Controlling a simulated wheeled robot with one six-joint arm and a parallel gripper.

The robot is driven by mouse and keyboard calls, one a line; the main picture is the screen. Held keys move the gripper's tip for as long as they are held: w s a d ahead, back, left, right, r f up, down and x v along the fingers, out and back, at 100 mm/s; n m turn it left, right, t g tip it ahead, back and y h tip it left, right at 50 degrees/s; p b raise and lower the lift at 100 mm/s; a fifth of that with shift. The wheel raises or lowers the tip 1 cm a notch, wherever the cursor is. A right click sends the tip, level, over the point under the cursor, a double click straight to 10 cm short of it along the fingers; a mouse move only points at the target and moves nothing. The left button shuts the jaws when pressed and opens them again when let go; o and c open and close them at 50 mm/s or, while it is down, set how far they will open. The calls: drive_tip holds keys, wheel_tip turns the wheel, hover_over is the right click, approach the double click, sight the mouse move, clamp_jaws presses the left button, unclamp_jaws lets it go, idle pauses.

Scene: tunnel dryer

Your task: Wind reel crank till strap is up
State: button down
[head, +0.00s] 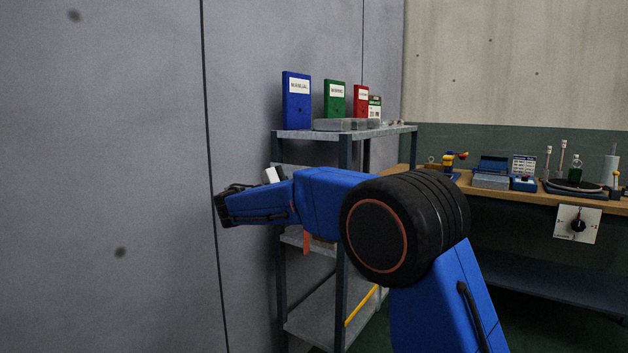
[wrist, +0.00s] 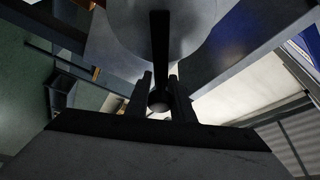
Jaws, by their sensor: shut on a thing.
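In the wrist view, my gripper (wrist: 161,80) has its two dark fingers on either side of a round dark knob (wrist: 159,101), shut on it. A dark crank arm (wrist: 160,45) runs from near the knob up across a pale grey round reel face (wrist: 190,25). In the head view, my blue arm reaches left toward the grey wall, and the reel and crank cannot be made out there. The strap cannot be made out in either view.
A grey metal shelf rack (head: 345,133) with blue (head: 296,100), green (head: 334,100) and red (head: 360,101) binders stands behind my arm. A wooden workbench (head: 520,193) with tools and a dial switch plate (head: 577,225) is at the right. The grey wall panel (head: 110,180) fills the left.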

idle(0.4)
drive_tip(key=c, duration=1.5)
unclamp_jaws()
drive_tip(key=shift+c, duration=0.2)
drive_tip(key=v, duration=1.7)
drive_tip(key=shift+a, duration=0.25)
